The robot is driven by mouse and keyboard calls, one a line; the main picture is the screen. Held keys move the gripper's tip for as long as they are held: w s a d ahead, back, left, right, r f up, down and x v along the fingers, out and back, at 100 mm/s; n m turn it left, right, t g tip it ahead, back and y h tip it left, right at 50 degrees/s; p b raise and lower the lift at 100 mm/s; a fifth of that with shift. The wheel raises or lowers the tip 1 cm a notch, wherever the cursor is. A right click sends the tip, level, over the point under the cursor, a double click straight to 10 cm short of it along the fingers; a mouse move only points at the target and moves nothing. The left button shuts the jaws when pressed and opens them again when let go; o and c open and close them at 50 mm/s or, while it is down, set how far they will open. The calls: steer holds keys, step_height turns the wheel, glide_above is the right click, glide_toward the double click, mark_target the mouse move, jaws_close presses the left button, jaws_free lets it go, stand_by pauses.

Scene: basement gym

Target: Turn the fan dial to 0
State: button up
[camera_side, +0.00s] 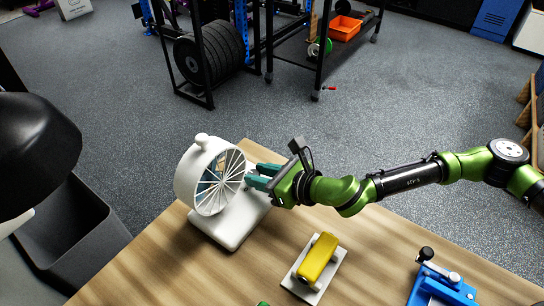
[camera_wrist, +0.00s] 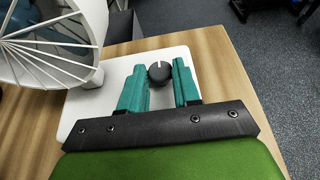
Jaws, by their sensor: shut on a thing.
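The white fan (camera_side: 187,178) stands on the wooden table in the side view, with a round caged head and a flat white base (camera_side: 232,228). Part of its cage (camera_wrist: 45,45) shows at the upper left of the wrist view. The dark round fan dial (camera_wrist: 160,72) sits on the base, with a small light mark near its far edge. My gripper (camera_wrist: 160,78) has its teal fingers on either side of the dial, shut on it. In the side view my gripper (camera_side: 258,176) is at the right of the fan, and the dial cannot be made out. No numbers are readable.
A yellow-topped block on a pale base (camera_side: 318,262) and a blue device with a black knob (camera_side: 440,287) stand on the table (camera_side: 150,265). A black lamp-like shade (camera_side: 35,150) hangs at the left, above a grey bin (camera_side: 75,230). Gym racks stand behind.

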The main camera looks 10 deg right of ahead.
steer(key=shift+w+d+n+y, duration=0.1)
steer(key=shift+w+n+y, duration=0.05)
steer(key=shift+n+y, duration=0.2)
steer(key=n+g+y, duration=0.1)
steer(key=n+g, duration=0.1)
steer(key=g, duration=0.1)
steer(key=shift+w+d+r+n+y, duration=0.1)
steer(key=shift+w+d+n+y, duration=0.1)
steer(key=shift+w+n+y, duration=0.15)
steer(key=n+g, duration=0.1)
steer(key=n+g+y, duration=0.1)
steer(key=n+g, duration=0.1)
steer(key=shift+w+d+n+g, duration=0.1)
steer(key=shift+w+n+g, duration=0.2)
steer(key=shift+g, duration=0.1)
steer(key=n+g, duration=0.3)
steer(key=g, duration=0.1)
steer(key=shift+w+y, duration=0.3)
steer(key=shift+w+n+g, duration=0.1)
steer(key=shift+n+g, duration=1.2)
steer(key=shift+g, duration=0.1)
steer(key=shift+a+n+g+h, duration=0.2)
steer(key=shift+n+g+h, duration=0.3)
steer(key=o, duration=1)
